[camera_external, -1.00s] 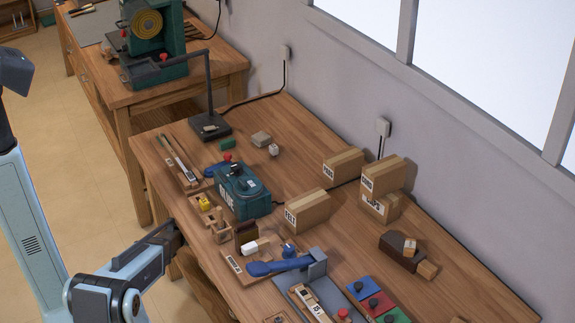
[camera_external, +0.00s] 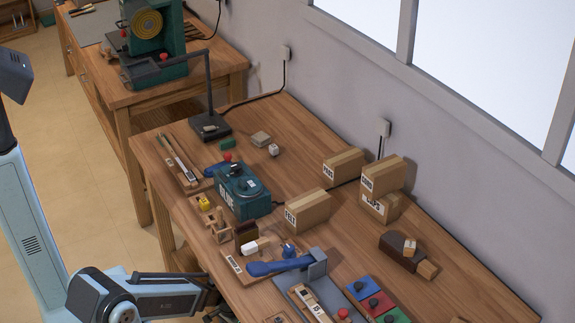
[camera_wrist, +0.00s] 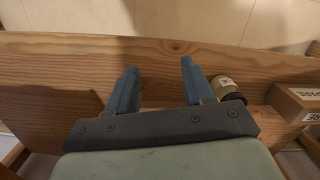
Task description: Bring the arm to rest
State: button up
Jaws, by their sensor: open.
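My gripper (camera_wrist: 159,68) is open and empty in the wrist view, its two blue-grey fingers apart over bare wood. In the external view my arm reaches in from the lower left, and its far end (camera_external: 207,291) is by the front edge of the workbench (camera_external: 300,130). The fingers are hard to make out there. Nothing is held.
In the wrist view a labelled jar (camera_wrist: 228,88) stands just right of the right finger, and a cardboard box (camera_wrist: 297,101) is farther right. The benchtop holds a teal box (camera_external: 240,195), a blue-handled tool (camera_external: 280,266) and several cartons (camera_external: 308,211).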

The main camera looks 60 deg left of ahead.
jog(key=s+d+r+m+g, duration=0.3)
jog(key=s+d+g, duration=0.2)
jog(key=s+d, duration=1.2)
jog(key=shift+s+g, duration=0.3)
